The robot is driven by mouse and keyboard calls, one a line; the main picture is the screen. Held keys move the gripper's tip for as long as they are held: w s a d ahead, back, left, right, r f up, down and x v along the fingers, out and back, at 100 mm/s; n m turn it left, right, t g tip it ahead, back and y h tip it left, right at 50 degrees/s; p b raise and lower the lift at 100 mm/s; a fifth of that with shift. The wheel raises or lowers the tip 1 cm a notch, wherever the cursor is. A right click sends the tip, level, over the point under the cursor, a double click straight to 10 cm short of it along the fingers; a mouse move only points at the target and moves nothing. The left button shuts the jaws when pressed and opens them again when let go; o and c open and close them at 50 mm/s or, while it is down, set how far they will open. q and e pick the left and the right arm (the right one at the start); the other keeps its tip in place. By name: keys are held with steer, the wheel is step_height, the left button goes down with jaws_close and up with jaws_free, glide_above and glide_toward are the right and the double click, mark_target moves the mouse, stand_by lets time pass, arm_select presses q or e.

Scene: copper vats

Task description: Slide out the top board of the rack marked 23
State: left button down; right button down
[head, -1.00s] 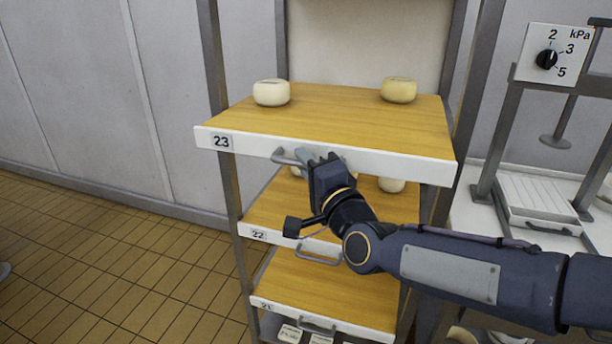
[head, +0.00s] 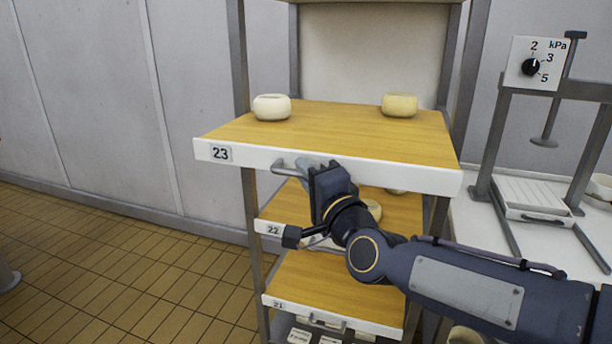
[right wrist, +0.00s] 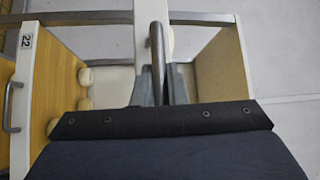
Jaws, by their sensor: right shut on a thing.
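The rack's board marked 23 (head: 340,132) is a wooden shelf with a white front edge, a label at its left end and a grey bar handle (head: 283,167). It juts out well in front of the rack's posts. My right gripper (head: 308,168) is shut on this handle, which runs between the fingers in the right wrist view (right wrist: 157,60). A white cheese (head: 271,107) and a yellower cheese (head: 399,105) stand upright on the board, left and right towards the back. My left gripper is not in view.
Below are the board marked 22 (head: 285,208), with cheeses partly hidden by my arm, and the board marked 21 (head: 340,292). A press with a kPa dial (head: 531,67) stands on a white counter to the right. The tiled floor at left is mostly clear.

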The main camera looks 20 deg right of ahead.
steer(key=c, duration=1.5)
jaws_free()
steer(key=shift+o, duration=0.2)
steer(key=v, duration=0.7)
steer(key=shift+s, duration=0.4)
steer(key=shift+d+f, duration=0.1)
